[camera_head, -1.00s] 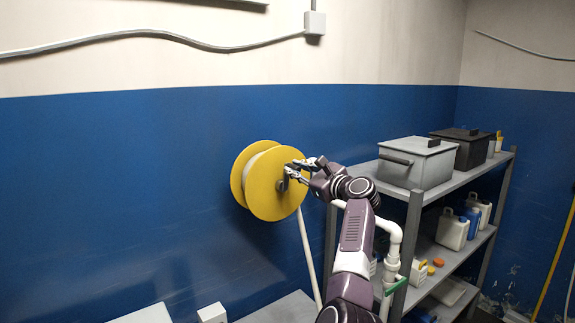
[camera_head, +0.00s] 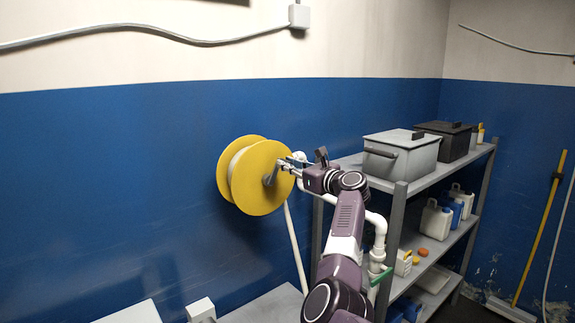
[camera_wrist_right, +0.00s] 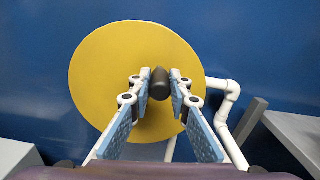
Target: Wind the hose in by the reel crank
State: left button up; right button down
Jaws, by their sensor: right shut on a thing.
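The hose reel (camera_head: 252,190) is mounted at the blue wall, with two yellow discs and a pale hose wound between them. Its grey crank (camera_head: 271,174) sits on the front disc. My right gripper (camera_head: 285,165) reaches it from the right and is shut on the crank's handle. In the right wrist view, the dark round handle (camera_wrist_right: 158,90) lies between the fingertips, in front of the yellow disc (camera_wrist_right: 100,80). A pale hose (camera_head: 296,245) hangs down from the reel. My left gripper is not in view.
A grey shelf unit (camera_head: 396,215) stands to the right, with a grey lidded box (camera_head: 400,160), a black box (camera_head: 446,140) and several bottles. White pipes (camera_head: 379,240) run close behind my right arm. A broom (camera_head: 540,230) leans at the far right.

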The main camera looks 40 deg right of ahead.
jog(key=shift+f, duration=0.25)
jog(key=c, duration=1.8)
grip_release()
jog(key=shift+d, duration=0.15)
jog(key=shift+s+r, duration=0.1)
jog(key=shift+s, duration=0.25)
jog(key=s, duration=1.1)
jog(key=shift+s+d, duration=0.15)
jog(key=shift+d, duration=0.05)
